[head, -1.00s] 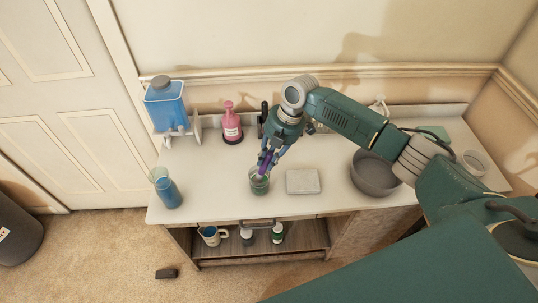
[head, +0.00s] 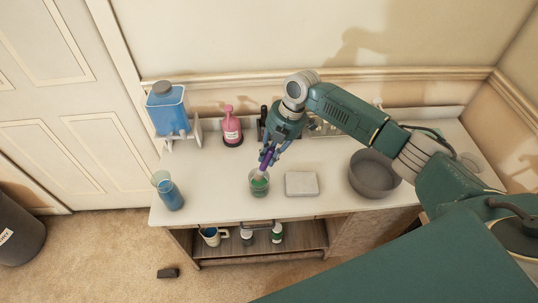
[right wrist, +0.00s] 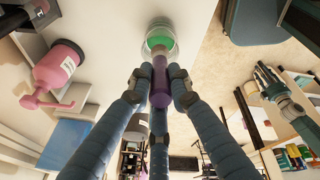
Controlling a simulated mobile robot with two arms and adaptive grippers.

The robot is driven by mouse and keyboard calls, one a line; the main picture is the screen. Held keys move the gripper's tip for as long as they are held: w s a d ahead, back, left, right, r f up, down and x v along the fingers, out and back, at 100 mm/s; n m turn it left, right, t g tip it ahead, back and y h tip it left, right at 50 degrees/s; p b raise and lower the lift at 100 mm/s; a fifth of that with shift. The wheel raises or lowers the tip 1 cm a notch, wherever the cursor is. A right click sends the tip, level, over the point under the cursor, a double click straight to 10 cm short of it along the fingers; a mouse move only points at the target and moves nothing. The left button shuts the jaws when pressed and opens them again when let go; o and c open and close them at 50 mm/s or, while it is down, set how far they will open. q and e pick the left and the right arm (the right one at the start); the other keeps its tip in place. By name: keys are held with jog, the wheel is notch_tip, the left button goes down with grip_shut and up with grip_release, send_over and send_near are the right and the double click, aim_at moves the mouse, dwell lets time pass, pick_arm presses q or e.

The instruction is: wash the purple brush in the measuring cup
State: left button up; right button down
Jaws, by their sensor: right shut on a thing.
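My right gripper (head: 267,158) is shut on the purple brush (head: 265,161) and holds it tilted above a clear cup (head: 252,187) of green liquid near the counter's front edge. In the right wrist view, the brush (right wrist: 160,85) sits between the fingers, its pale head end pointing at the mouth of the cup (right wrist: 161,27). I cannot tell whether the tip touches the liquid.
A glass of blue liquid (head: 172,196), a blue dispenser (head: 166,108) and a pink pump bottle (head: 231,128) stand to the left. A pale block (head: 301,184) lies right of the cup, then a grey basin (head: 374,175).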

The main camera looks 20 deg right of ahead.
aim_at(269, 149)
jog(key=shift+r+p, duration=2.2)
jog(key=shift+r, duration=0.75)
jog(key=shift+r+p, duration=0.65)
jog(key=shift+r, duration=0.9)
